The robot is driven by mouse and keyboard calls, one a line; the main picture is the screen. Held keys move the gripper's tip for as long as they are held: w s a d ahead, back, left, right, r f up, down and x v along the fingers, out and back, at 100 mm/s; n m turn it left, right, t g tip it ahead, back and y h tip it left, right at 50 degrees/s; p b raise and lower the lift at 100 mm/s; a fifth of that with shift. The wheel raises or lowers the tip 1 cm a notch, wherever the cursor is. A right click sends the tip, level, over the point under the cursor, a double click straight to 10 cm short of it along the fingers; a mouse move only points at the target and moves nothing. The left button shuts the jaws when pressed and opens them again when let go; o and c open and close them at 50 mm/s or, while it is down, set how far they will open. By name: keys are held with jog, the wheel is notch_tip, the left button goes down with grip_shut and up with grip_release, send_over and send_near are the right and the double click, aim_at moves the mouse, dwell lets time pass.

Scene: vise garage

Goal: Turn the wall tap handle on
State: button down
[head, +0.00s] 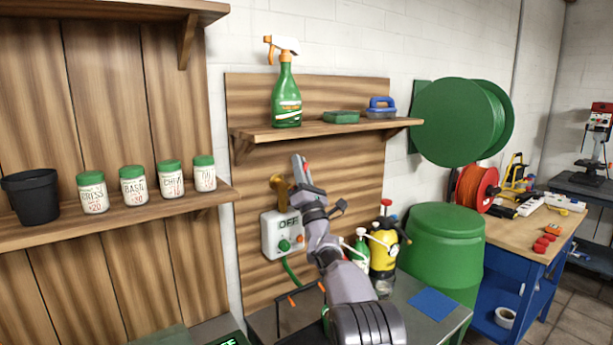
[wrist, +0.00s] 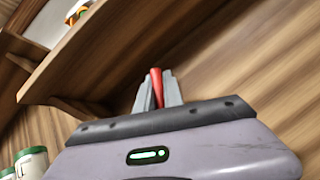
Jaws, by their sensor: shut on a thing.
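The wall tap (head: 279,185) is a brass-coloured fitting on the wooden wall panel, just left of my gripper in the head view. Its red handle (wrist: 156,76) shows between the two grey fingers in the wrist view. My gripper (head: 301,168) is shut on this red handle, and the fingers stand on either side of it. The lower part of the handle is hidden by the fingers and the gripper body. A pale box (head: 270,236) with a green label that seems to read OFF sits right below the tap.
A wooden shelf (head: 330,130) above the gripper holds a green spray bottle (head: 286,95) and small items. Left is a shelf with a black pot (head: 33,196) and several jars. A yellow sprayer (head: 383,249) and green barrel (head: 445,240) stand right of my arm.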

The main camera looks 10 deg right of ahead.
jog(key=shift+s+a+r+n+g+y+p, duration=0.15)
jog(key=shift+a+n+g+y, duration=0.15)
jog(key=shift+n+y, duration=1.05)
jog(key=shift+s+a+r+n+g+y+p, duration=0.1)
jog(key=shift+a+n+g+y, duration=0.25)
jog(key=shift+n+y, duration=1)
jog(key=shift+s+a+r+n+g+y+p, duration=0.15)
jog(key=shift+a+n+g+y, duration=0.15)
jog(key=shift+n+y, duration=1)
jog(key=c, duration=1.5)
grip_release()
jog(key=shift+a, duration=0.1)
jog(key=shift+f, duration=0.1)
jog(key=shift+f, duration=0.1)
jog(key=b+v, duration=0.3)
jog(key=v, duration=1.4)
jog(key=shift+f, duration=0.1)
